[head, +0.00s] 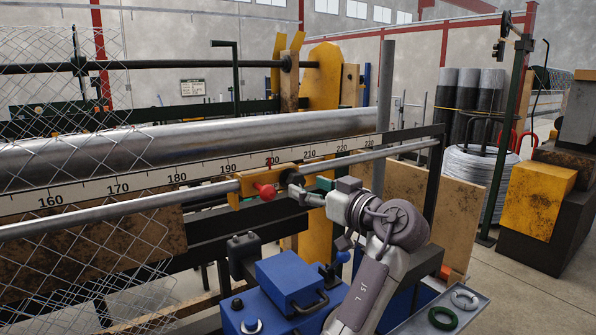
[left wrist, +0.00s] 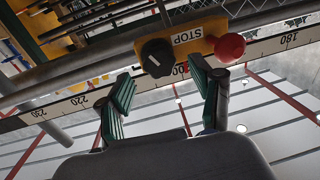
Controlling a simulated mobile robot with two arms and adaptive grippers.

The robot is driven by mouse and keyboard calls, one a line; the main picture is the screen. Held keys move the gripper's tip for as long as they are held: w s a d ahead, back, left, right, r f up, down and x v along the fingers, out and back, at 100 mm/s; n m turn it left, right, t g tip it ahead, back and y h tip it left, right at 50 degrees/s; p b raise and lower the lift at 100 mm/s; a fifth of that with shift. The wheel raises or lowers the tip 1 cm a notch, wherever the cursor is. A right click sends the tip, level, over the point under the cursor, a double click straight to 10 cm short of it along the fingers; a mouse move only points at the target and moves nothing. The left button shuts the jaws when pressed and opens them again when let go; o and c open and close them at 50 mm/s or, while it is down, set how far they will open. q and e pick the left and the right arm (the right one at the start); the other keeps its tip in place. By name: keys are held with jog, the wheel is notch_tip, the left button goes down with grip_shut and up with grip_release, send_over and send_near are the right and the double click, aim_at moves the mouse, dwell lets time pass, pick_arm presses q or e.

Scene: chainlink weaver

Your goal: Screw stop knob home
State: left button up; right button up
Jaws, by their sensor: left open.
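The yellow stop block (head: 246,186) sits on the rail beside the number scale. In the left wrist view the block (left wrist: 196,41) is marked STOP and carries a black knob (left wrist: 157,57) and a red knob (left wrist: 230,47). The red knob (head: 265,190) faces forward in the head view; the black knob is partly hidden by my gripper there. My left gripper (head: 308,188) is open just right of the block. My right gripper is out of view.
The scale (head: 119,187) and the metal rail (head: 385,153) run across behind the gripper. A blue machine box (head: 290,281) stands below my arm. A tray (head: 468,322) with green and grey rings is at lower right. Chain-link mesh (head: 85,245) hangs at left.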

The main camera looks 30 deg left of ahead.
aim_at(300, 184)
pick_arm(q)
jog(key=p+x, duration=0.1)
jog(key=x, duration=0.2)
jog(key=shift+w+a+r, duration=0.1)
jog(key=shift+a, duration=0.1)
jog(key=shift+w+a, duration=0.1)
jog(key=shift+a, duration=0.2)
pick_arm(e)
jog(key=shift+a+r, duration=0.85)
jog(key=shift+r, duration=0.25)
pick_arm(q)
jog(key=shift+c, duration=0.3)
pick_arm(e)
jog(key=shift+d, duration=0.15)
pick_arm(q)
jog(key=c, duration=1.1)
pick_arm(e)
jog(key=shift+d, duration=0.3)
